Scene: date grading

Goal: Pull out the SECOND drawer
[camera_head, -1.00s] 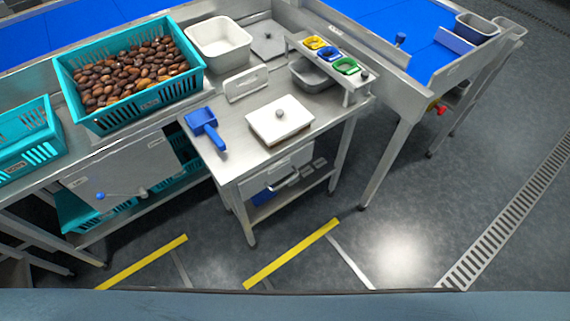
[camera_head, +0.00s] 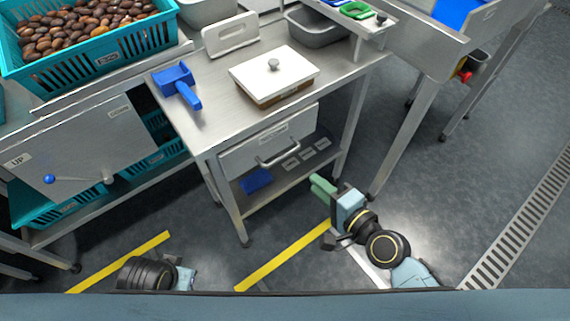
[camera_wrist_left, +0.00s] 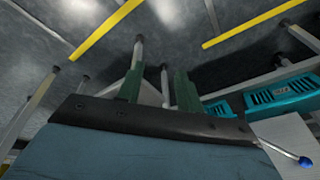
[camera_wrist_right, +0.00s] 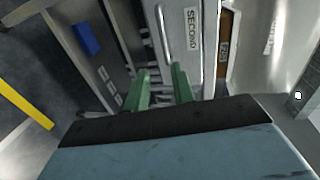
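The drawer (camera_head: 240,157) is under the small steel table. Its light front has a label and a bar handle (camera_head: 278,153), and it looks closed. In the right wrist view the drawer front (camera_wrist_right: 188,62) carries the label SECOND. My right gripper (camera_head: 322,186) is to the right of and below the handle, apart from it in the head view. Its green fingers are apart with nothing between them in the right wrist view (camera_wrist_right: 160,88). My left gripper is low at the left in the head view, fingers hidden; the left wrist view shows them apart and empty (camera_wrist_left: 158,88).
The steel tabletop (camera_head: 212,98) holds a blue scoop (camera_head: 178,86) and a white-lidded box (camera_head: 274,72). A lower shelf holds a blue item (camera_head: 257,180) and several labels. Table legs (camera_head: 352,118) stand near my right gripper. A teal crate of dates (camera_head: 110,58) is at the left.

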